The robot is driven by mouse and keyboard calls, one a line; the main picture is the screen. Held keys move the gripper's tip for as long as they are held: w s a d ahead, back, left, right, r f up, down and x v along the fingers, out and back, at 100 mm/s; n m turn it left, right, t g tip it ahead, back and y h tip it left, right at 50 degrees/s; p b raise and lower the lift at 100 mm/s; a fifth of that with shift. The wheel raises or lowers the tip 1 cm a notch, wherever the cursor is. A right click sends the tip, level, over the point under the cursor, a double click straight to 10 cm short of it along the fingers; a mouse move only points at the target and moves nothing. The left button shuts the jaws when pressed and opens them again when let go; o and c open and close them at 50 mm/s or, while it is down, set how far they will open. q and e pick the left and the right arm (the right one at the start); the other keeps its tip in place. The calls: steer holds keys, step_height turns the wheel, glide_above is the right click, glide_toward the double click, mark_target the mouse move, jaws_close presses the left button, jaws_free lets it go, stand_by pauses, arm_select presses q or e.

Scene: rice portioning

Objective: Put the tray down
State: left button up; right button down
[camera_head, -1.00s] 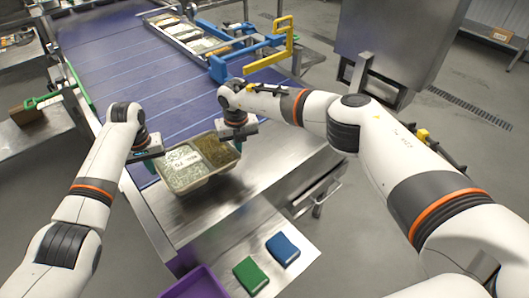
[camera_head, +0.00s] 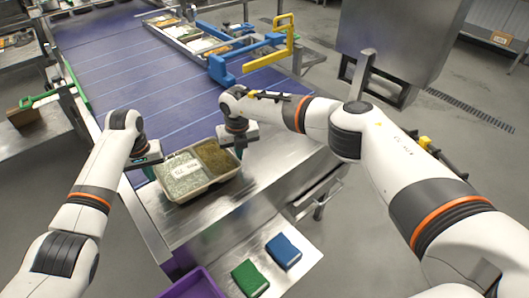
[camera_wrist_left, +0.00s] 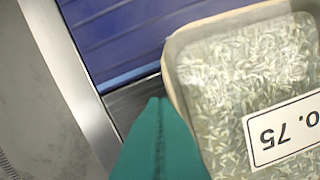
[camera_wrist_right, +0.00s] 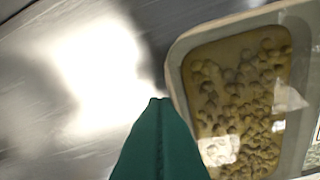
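The pale two-compartment tray (camera_head: 212,189) is at the near end of the blue conveyor, over the steel surface; I cannot tell whether its base touches. It holds whitish grains (camera_head: 180,182) on the left and brown-green pieces (camera_head: 217,158) on the right, under a white label. My left gripper (camera_head: 150,170) is at its left side and my right gripper (camera_head: 240,151) at its right side. In the left wrist view the green fingers (camera_wrist_left: 160,102) are together beside the tray rim (camera_wrist_left: 172,82). In the right wrist view the fingers (camera_wrist_right: 158,102) are likewise together beside the rim.
More filled trays stand in a rack (camera_head: 190,38) at the back, next to a blue and yellow frame (camera_head: 255,57). Bare steel lies in front of the tray.

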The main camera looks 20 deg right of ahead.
arm_select(q)
steer(key=o, duration=0.4)
steer(key=shift+s+a, duration=0.1)
steer(key=shift+a, duration=0.45)
arm_select(e)
steer(key=shift+d, duration=0.55)
steer(key=c, duration=1.7)
jaws_free()
steer(key=shift+d, duration=0.1)
steer(key=shift+c, duration=0.2)
arm_select(q)
step_height(320, 180, up, 12)
steer(key=shift+s, duration=0.35)
arm_select(e)
step_height(320, 180, up, 12)
steer(key=shift+s, duration=0.45)
